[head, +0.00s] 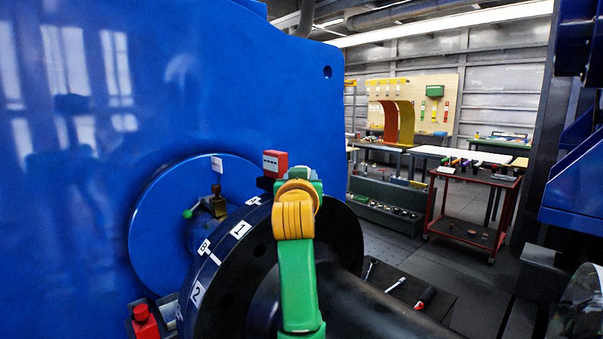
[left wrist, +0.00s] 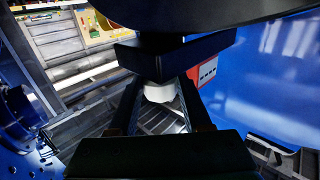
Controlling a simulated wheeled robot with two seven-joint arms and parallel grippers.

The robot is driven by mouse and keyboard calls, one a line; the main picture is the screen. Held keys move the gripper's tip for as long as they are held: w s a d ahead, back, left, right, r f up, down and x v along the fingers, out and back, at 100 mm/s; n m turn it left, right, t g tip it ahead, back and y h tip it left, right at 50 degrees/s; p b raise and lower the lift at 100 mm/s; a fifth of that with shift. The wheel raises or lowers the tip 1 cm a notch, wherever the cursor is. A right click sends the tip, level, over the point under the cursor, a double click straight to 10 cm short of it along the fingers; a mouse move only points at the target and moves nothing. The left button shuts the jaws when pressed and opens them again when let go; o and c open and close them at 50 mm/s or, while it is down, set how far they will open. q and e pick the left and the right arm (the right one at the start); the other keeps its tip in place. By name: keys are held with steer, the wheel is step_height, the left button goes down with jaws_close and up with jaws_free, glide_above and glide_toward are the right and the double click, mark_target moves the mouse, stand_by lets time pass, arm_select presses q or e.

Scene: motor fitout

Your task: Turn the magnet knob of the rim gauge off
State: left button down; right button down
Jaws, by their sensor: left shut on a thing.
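The rim gauge shows as a red box with a white marked face (head: 274,163) at the top of the black numbered coupling (head: 262,250) in the head view. In the left wrist view its red box (left wrist: 205,70) is at the right of a dark block (left wrist: 172,55). A small pale knob (left wrist: 158,91) sticks out below that block. My left gripper (left wrist: 160,98) is shut on the knob, with a dark finger on each side. In the head view my green and yellow arm hides the gripper and the knob. The knob's setting cannot be read. My right gripper is not in view.
A blue disc (head: 160,225) with a small brass and green fitting (head: 214,204) faces the coupling. A large blue housing (head: 90,110) fills the left. A dark shaft (head: 375,310) runs lower right. A red cart (head: 470,205) and benches stand behind, with open floor between.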

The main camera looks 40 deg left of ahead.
arm_select(q)
steer(key=shift+f, duration=0.2)
stand_by(0.3)
steer(key=c, duration=0.5)
jaws_free()
steer(key=shift+a, duration=0.1)
steer(key=shift+o, duration=0.8)
steer(key=shift+a, duration=0.15)
steer(key=shift+w+a, duration=0.1)
steer(key=shift+a, duration=0.05)
steer(key=b+v, duration=0.3)
steer(key=v, duration=0.4)
